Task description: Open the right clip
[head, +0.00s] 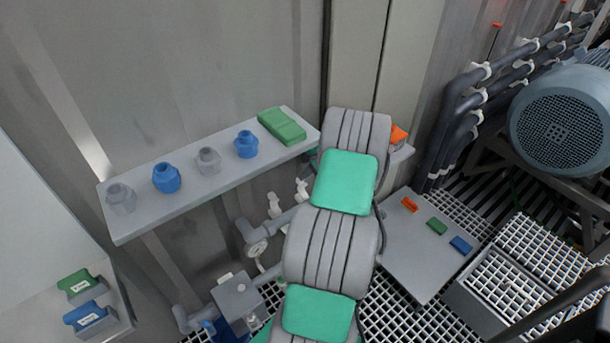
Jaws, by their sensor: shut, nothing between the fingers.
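My arm, grey with green pads, rises from the bottom middle and covers the centre of the head view. My gripper is not visible; the far end of the arm hides what lies behind it. I cannot make out a clip for certain. A small orange part (398,134) shows just right of the arm's upper end, by a grey ledge (402,154). It is partly hidden by the arm, and I cannot tell whether it is a clip.
A wall shelf (135,226) at left holds blue and grey fittings and a green block (282,126). A grey panel (405,262) at right carries orange, green and blue pieces. Pipes and a blue motor (560,125) fill the upper right.

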